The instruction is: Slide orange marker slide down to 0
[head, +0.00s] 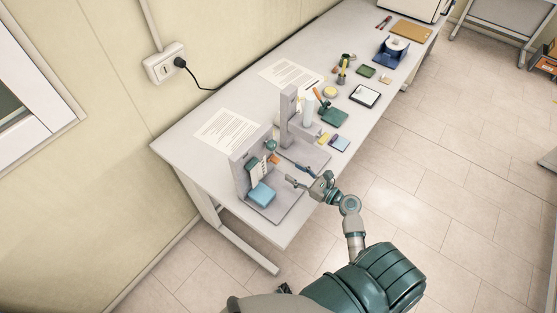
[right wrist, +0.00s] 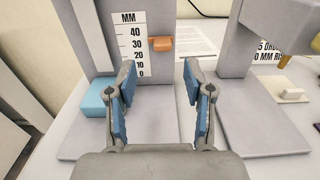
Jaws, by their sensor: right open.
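The orange marker slide (right wrist: 161,44) sticks out from a grey upright panel, right of a white scale (right wrist: 132,45) headed MM. It stands about level with the 30 mark, above the 0 at the bottom. In the head view the small orange marker (head: 274,158) shows on the nearer test stand (head: 242,172). My right gripper (head: 301,177) is open and empty in front of this stand. In the right wrist view its blue-padded fingers (right wrist: 159,75) are apart, below and in front of the marker, not touching it. My left gripper is not in view.
A light blue block (head: 262,193) sits on the stand's base, left of my fingers in the wrist view. A second grey stand (head: 289,112) is close on the right. Papers (head: 226,129) lie behind, and small tools and trays fill the table further along.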

